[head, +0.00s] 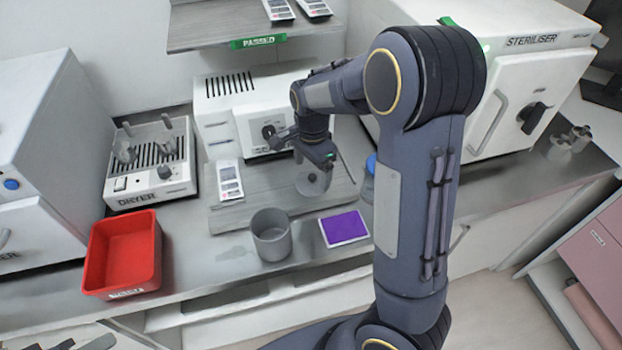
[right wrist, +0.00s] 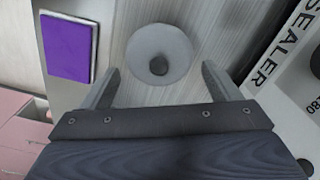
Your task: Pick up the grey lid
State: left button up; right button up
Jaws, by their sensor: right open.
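The grey lid (head: 311,184) is a round disc with a small dark knob. It lies on the grey board in front of the sealer, partly covered by my right gripper (head: 318,158) in the head view. In the right wrist view the lid (right wrist: 150,35) lies just beyond the fingertips, with its knob near the middle between them. My right gripper (right wrist: 160,70) is open and empty, its two fingers apart on either side of the knob's line. My left gripper is not in view.
A grey cup (head: 271,240) and a purple pad (head: 344,228) stand at the counter front. A red bin (head: 122,255) and the dryer (head: 150,170) are left. The sealer (head: 218,120) is behind, the steriliser (head: 530,75) right. A shelf (head: 205,38) hangs above.

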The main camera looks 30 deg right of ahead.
aim_at(312, 179)
jog(key=shift+f, duration=1.3)
jog(key=shift+s, duration=0.15)
jog(key=c, duration=1.1)
jog(key=shift+s+a+f, duration=0.1)
jog(key=shift+s, duration=0.05)
jog(key=c, duration=0.7)
